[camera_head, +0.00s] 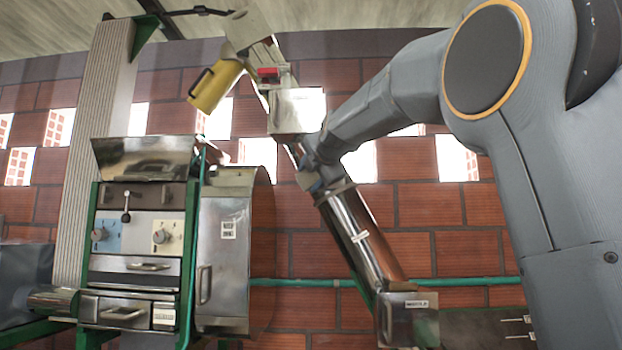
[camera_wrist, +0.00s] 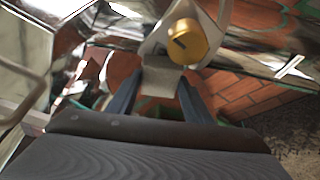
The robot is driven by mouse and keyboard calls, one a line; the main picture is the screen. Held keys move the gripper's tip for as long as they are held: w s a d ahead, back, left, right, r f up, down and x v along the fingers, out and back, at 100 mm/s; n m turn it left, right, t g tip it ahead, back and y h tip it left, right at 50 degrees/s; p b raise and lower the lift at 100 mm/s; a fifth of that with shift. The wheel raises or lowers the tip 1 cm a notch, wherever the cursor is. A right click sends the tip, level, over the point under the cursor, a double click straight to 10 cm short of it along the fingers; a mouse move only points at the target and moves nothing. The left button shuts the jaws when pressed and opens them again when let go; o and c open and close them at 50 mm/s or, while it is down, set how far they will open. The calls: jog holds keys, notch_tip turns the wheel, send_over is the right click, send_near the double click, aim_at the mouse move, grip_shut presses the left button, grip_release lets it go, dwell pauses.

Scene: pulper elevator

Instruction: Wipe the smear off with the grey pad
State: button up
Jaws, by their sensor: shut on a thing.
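My gripper (camera_wrist: 160,76) is shut on the grey pad (camera_wrist: 161,84), a small pale grey block between its two dark blue fingers in the wrist view. In the head view my arm comes in from the right, and its end lies in front of the slanted steel elevator tube (camera_head: 362,240), near the tube's upper part. The pad cannot be made out in the head view. Whether the pad touches any surface cannot be told. I cannot make out the smear in either view.
A steel pulper (camera_head: 222,255) with a knobbed panel stands at left. A steel box (camera_head: 409,318) sits at the tube's foot. A green pipe (camera_head: 458,282) runs along the brick wall.

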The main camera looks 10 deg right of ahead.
jog(key=shift+w+a+b, duration=0.15)
jog(key=shift+a+b, duration=0.25)
jog(key=shift+b, duration=0.05)
dwell(0.7)
